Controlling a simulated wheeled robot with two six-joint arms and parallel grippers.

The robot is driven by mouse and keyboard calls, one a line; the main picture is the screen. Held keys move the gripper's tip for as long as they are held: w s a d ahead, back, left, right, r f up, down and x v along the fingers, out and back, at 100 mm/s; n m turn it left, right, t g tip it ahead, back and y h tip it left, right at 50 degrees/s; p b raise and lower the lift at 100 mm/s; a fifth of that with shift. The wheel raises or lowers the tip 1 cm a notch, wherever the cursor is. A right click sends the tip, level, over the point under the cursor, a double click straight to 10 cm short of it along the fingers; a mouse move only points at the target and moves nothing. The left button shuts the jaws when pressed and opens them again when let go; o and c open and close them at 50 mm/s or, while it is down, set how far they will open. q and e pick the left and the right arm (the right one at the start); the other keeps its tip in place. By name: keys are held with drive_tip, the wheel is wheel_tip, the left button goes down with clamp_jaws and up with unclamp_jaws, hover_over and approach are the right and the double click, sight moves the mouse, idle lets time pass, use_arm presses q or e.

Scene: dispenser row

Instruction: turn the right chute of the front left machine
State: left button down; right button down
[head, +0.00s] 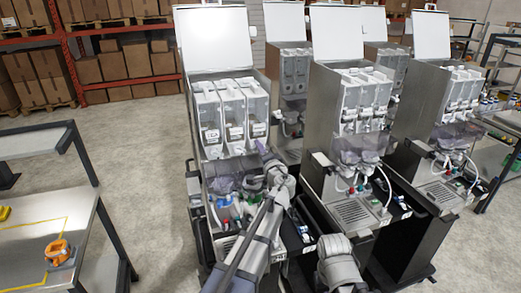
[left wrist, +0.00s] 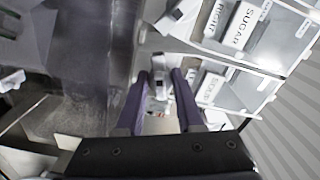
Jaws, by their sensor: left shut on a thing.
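The front left machine (head: 196,100) is a grey dispenser with a raised white lid and three clear canisters side by side. My left gripper (head: 263,149) is at its right side, just below the rightmost canister (head: 254,103). In the left wrist view, the purple fingers of my left gripper (left wrist: 159,80) are shut on a small pale grey part, which looks like the right chute (left wrist: 157,88). Labels reading SUGAR and RIGHT show on the canister (left wrist: 245,25) above. The gripper hides much of the chute in the head view.
A second dispenser (head: 326,115) stands close on the right, with more machines behind and beside it. Cups and coloured knobs crowd the front left machine's lower part. A metal table (head: 30,240) with an orange item (head: 59,252) is at the left. Open floor (head: 140,160) lies between.

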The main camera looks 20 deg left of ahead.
use_arm(q)
drive_tip(key=shift+n, duration=0.8)
drive_tip(key=c, duration=0.9)
unclamp_jaws()
drive_tip(key=v, duration=0.7)
drive_tip(key=shift+s+d, duration=0.25)
drive_tip(key=shift+s, duration=0.1)
drive_tip(key=shift+f, duration=0.15)
